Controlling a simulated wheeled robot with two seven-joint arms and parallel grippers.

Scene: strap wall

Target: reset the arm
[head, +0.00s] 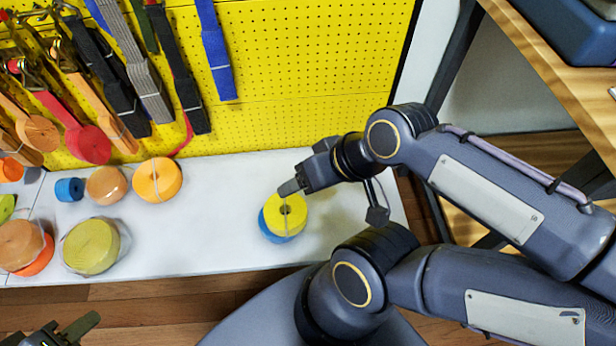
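My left gripper (72,330) shows only in part at the bottom left corner, cut off by the picture edge, over the wooden floor. No thing shows in its visible part. My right arm comes in from the right. Its gripper (291,187) is over the white shelf, with a fingertip at the upper edge of a yellow strap roll (291,207). I cannot tell whether it touches the roll. The yellow roll sits on a blue roll (273,233), which it partly covers. The gap between the fingers cannot be made out on either gripper.
The white shelf (210,225) holds several rolls at its left, including an orange one (157,179) and an olive-yellow one (90,247). Straps hang on the yellow pegboard (300,50). A wooden rack (560,80) stands at the right. The shelf's middle is bare.

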